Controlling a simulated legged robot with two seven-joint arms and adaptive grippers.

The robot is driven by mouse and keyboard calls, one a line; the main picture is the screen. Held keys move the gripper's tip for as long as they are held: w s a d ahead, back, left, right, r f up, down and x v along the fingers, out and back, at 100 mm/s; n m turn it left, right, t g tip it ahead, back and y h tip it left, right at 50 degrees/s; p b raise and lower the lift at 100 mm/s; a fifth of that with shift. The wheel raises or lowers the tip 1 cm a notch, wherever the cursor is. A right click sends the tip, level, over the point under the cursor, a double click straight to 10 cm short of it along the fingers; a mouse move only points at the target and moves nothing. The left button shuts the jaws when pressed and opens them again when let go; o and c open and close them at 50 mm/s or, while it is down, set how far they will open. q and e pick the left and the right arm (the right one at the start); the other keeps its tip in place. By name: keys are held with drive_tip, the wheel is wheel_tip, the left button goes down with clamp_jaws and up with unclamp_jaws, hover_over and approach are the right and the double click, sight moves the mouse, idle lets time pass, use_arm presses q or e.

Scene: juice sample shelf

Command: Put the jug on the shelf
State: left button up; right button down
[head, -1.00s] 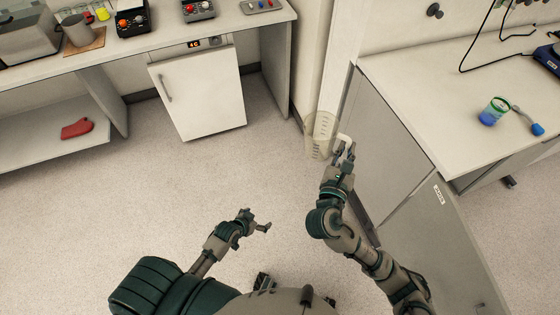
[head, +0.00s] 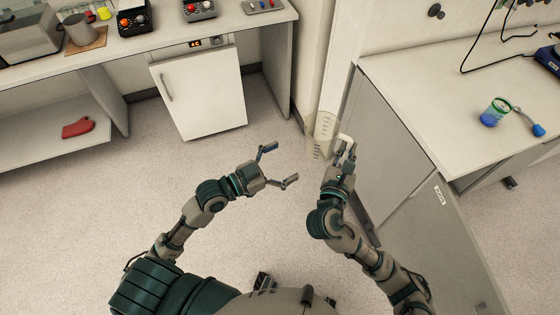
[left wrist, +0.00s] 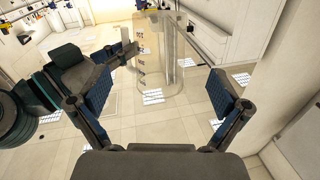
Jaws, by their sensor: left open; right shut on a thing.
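The jug (head: 324,126) is clear with measuring marks and is held above the floor beside the right-hand cabinet. My right gripper (head: 344,148) is shut on it at its handle side. My left gripper (head: 281,165) is open and empty, to the left of the jug and apart from it. In the left wrist view the jug (left wrist: 160,65) stands ahead, beyond the open fingers of my left gripper (left wrist: 160,88). A low white shelf (head: 35,155) lies under the left counter, with a red mitt (head: 77,128) on it.
A small white fridge (head: 200,95) stands under the back counter (head: 225,27). The right bench (head: 420,95) holds a blue-and-green cup (head: 495,112). The floor (head: 150,180) between is clear.

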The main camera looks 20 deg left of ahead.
sight(318, 145)
use_arm(q)
drive_tip(key=x, duration=1.1)
drive_tip(key=shift+f, duration=0.1)
drive_tip(key=c, duration=0.9)
drive_tip(key=shift+c, duration=0.5)
use_arm(e)
drive_tip(key=c, duration=1.1)
unclamp_jaws()
drive_tip(key=shift+s, duration=0.1)
